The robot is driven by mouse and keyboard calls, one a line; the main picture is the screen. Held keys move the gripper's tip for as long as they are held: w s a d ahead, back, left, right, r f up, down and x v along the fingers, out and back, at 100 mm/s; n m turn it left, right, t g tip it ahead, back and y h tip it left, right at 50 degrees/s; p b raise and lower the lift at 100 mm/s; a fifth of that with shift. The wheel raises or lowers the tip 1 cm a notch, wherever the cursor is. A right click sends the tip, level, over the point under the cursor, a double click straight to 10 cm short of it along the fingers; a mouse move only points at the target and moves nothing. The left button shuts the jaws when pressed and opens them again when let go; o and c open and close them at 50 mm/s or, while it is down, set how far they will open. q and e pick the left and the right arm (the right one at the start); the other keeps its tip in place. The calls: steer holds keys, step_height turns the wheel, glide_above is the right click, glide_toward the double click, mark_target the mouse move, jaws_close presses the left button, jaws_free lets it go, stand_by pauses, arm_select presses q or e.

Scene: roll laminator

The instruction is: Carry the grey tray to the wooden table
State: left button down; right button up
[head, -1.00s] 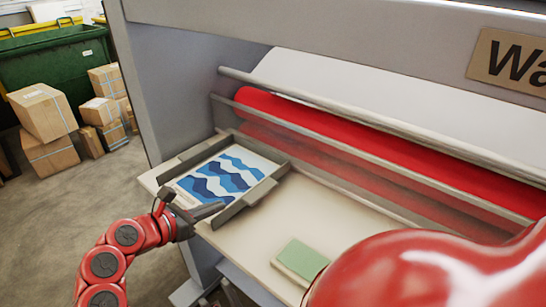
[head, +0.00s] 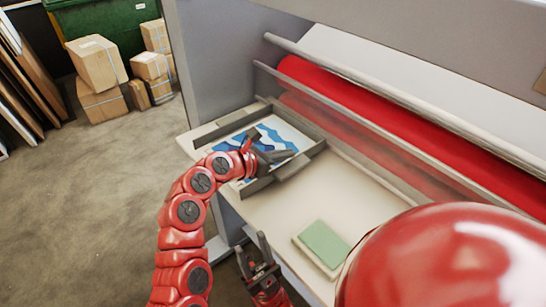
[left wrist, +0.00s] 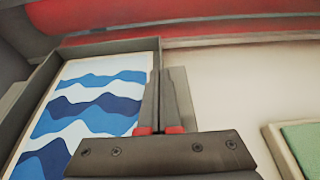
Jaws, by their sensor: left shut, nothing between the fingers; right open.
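The grey tray (head: 304,155) lies on the laminator's pale bed at its left end, holding a sheet with blue and white waves (head: 285,133). The tray also shows in the left wrist view (left wrist: 32,92). My left gripper (head: 278,157) is shut and empty at the tray's front right part. In the left wrist view its fingers (left wrist: 167,75) are against or just above the right rim; I cannot tell if they touch. My right gripper (head: 252,244) is open and empty, below the bed's front edge. No wooden table is in view.
A green pad on a pale block (head: 324,243) sits on the bed (head: 352,192) to the right. The red roller (head: 400,125) and metal bars run behind the tray. Cardboard boxes (head: 97,65) and a green bin stand at the back left.

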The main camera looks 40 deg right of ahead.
arm_select(q)
steer(key=d, duration=0.2)
steer(key=shift+w+d+p, duration=0.1)
steer(key=shift+d+p, duration=0.2)
steer(key=shift+d, duration=0.1)
steer(key=shift+d+f+p, duration=0.1)
steer(key=shift+f+p, duration=0.1)
steer(key=shift+p, duration=0.2)
steer(key=shift+f+p, duration=0.3)
steer(key=shift+f, duration=0.35)
steer(key=shift+a, duration=0.2)
